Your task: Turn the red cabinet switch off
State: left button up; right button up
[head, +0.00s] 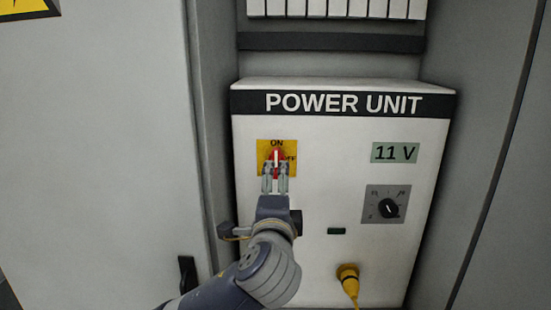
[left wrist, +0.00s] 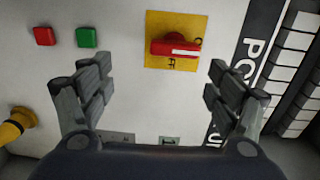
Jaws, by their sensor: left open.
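The red cabinet switch (head: 277,155) sits on a yellow plate (head: 262,147) on the power unit's front. Its white mark stands upright, toward the word ON; OFF is at the right, partly covered. In the left wrist view the red switch (left wrist: 174,46) lies sideways, its white mark toward the right. My left gripper (head: 275,180) is in front of the switch's lower part in the head view. In the left wrist view my left gripper (left wrist: 160,82) is open, with its fingers spread apart and nothing between them. The switch appears beyond the fingertips; contact is not visible. My right gripper is not in view.
The power unit (head: 310,185) has an 11 V display (head: 395,152), a black dial (head: 388,208) and a yellow plug with cable (head: 348,272). A red button (left wrist: 44,36) and a green button (left wrist: 86,37) are near the left finger. A cabinet door (head: 110,130) stands left.

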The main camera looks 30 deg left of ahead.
aim_at(276, 165)
pick_arm(q)
jog(key=shift+y, duration=0.3)
jog(key=p+x, duration=0.1)
jog(key=x, duration=0.2)
jog(key=r+p+x, duration=0.1)
jog(key=x, duration=0.2)
jog(key=r+p+x, duration=0.1)
jog(key=p+x, duration=0.1)
jog(key=x, duration=0.1)
jog(key=shift+w+a+r, duration=0.1)
jog(key=shift+a, duration=0.2)
jog(key=shift+w+a, duration=0.1)
jog(key=shift+w, duration=0.15)
jog(key=shift+w+a, duration=0.1)
jog(key=shift+w, duration=0.05)
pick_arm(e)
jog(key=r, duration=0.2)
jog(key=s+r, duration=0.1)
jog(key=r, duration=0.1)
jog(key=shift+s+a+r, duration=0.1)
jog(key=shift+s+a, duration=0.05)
pick_arm(q)
jog(key=c, duration=1)
